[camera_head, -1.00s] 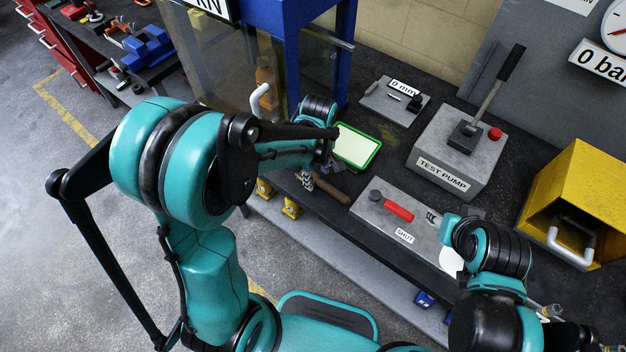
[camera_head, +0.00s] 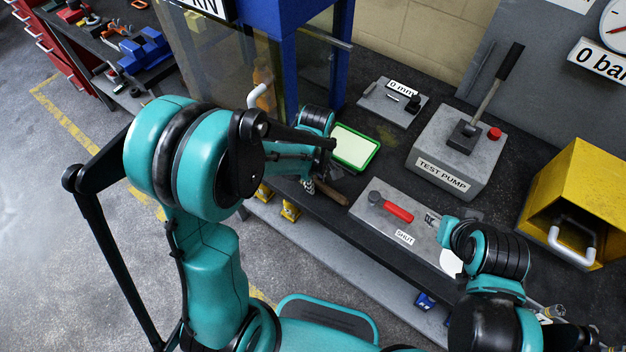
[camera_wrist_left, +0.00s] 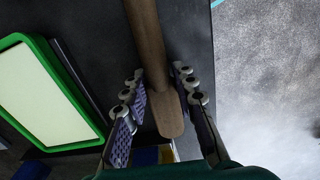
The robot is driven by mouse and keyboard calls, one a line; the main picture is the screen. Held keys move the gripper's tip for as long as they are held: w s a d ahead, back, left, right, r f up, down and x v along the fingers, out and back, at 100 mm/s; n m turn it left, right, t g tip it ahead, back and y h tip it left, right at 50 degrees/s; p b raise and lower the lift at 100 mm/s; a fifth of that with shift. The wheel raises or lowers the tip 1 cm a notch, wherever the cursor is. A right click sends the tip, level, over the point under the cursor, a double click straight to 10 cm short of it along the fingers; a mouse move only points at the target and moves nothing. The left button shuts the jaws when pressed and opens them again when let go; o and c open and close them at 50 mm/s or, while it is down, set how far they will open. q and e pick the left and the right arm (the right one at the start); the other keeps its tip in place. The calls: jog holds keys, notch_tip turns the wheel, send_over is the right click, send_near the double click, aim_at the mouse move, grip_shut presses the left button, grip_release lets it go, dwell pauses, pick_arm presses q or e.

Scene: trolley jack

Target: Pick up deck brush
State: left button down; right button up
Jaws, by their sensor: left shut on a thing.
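The deck brush (camera_head: 330,192) shows as a brown wooden bar at the front edge of the dark bench, in the middle of the head view. In the left wrist view its wooden bar (camera_wrist_left: 148,45) runs down between the fingers, with a rounded end near the palm. No bristles show. My left gripper (camera_head: 309,186) is shut on this bar; its fingers (camera_wrist_left: 160,100) lie along both sides of it. My right gripper (camera_head: 432,218) is small in view over the grey plate marked SHUT, and its fingers are too small to judge.
A green-rimmed tray (camera_head: 374,158) lies just behind the brush. The grey plate (camera_head: 372,212) with a red lever is to its right. The test pump (camera_head: 440,180) and a yellow box (camera_head: 545,190) stand further right. A blue press frame (camera_head: 340,70) rises behind my left arm.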

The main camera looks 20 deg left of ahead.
aim_at(316, 180)
pick_arm(q)
jog(key=shift+r, duration=0.65)
notch_tip(316, 180, up, 3)
jog(key=shift+p, duration=0.8)
jog(key=s+d+r+p, duration=0.1)
jog(key=s+d+r, duration=0.1)
jog(key=d, duration=0.3)
jog(key=s+d+r+p, duration=0.1)
jog(key=s+d+r, duration=0.1)
jog(key=d+r, duration=0.2)
jog(key=shift+d+r, duration=0.35)
jog(key=shift+d, duration=0.7)
